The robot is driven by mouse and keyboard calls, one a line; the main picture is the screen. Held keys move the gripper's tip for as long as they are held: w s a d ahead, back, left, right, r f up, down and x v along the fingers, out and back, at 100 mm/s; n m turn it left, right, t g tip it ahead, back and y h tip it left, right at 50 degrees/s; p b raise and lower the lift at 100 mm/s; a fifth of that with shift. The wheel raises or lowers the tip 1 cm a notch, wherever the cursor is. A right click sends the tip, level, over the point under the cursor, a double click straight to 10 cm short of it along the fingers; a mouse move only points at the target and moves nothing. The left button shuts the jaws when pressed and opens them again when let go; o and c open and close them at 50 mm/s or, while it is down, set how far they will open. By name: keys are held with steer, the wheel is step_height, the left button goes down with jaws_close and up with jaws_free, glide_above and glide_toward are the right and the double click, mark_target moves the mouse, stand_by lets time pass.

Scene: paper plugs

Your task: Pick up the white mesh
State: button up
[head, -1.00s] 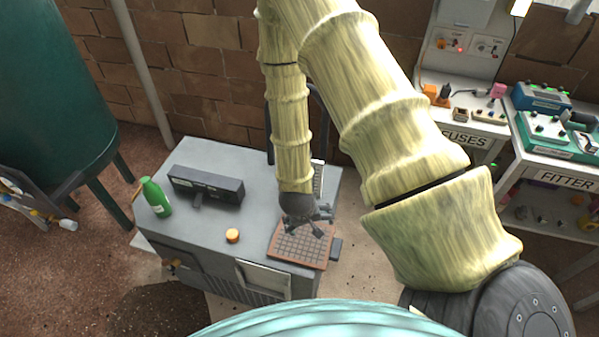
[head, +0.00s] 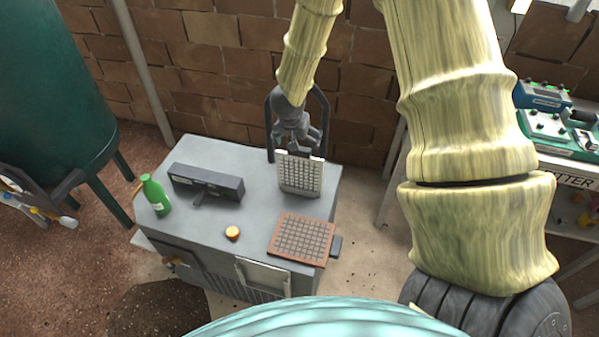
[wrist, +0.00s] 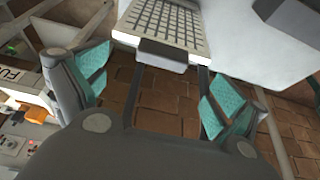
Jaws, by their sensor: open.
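The white mesh (head: 300,176) is a pale gridded panel with a dark tab at its upper edge, at the back right of the grey cabinet's top. In the wrist view the mesh (wrist: 170,22) shows at the top centre, its grey tab (wrist: 163,56) pointing toward my gripper. My gripper (head: 292,135) is just behind and above the tab end in the head view. In the wrist view my gripper (wrist: 160,88) is open, its teal-padded fingers spread on either side of the tab line. I cannot tell whether the tab lies between the fingertips.
A brown-framed mesh (head: 272,250) lies at the cabinet's (head: 205,232) front right. A dark frame (head: 322,112) and the brick wall (head: 225,75) are behind.

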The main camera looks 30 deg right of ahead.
steer(key=shift+w+p+x, duration=0.15)
steer(key=shift+p+x, duration=0.3)
steer(key=shift+x, duration=1.5)
steer(key=shift+w+p+x, duration=0.2)
steer(key=shift+p+x, duration=0.25)
steer(key=shift+x, duration=1.45)
steer(key=c, duration=1.5)
